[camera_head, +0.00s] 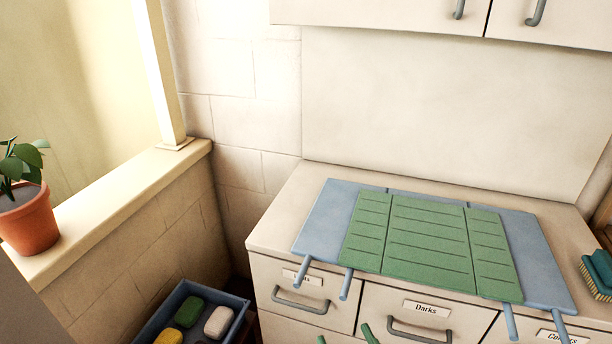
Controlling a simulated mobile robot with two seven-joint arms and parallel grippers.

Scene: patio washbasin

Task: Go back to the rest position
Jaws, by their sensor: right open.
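My right gripper (344,338) shows only as two green fingertips at the bottom edge, in front of the drawers. The fingertips are apart with nothing between them. The rest of this gripper is below the picture. My left gripper is not in view. A green ribbed, panelled mat or cloth (428,240) lies on a larger flat blue one (330,215) on the counter. Several blue strap-like ends stick out over the counter's front edge. The green fingertips are apart from both pieces.
The pale counter (285,215) has drawers below, one labelled Darks (427,308). A blue crate (160,315) with soap-like bars stands on the lower left. A potted plant (28,220) stands on the ledge. Teal brushes (597,272) lie at the right. Cabinets (400,12) hang above.

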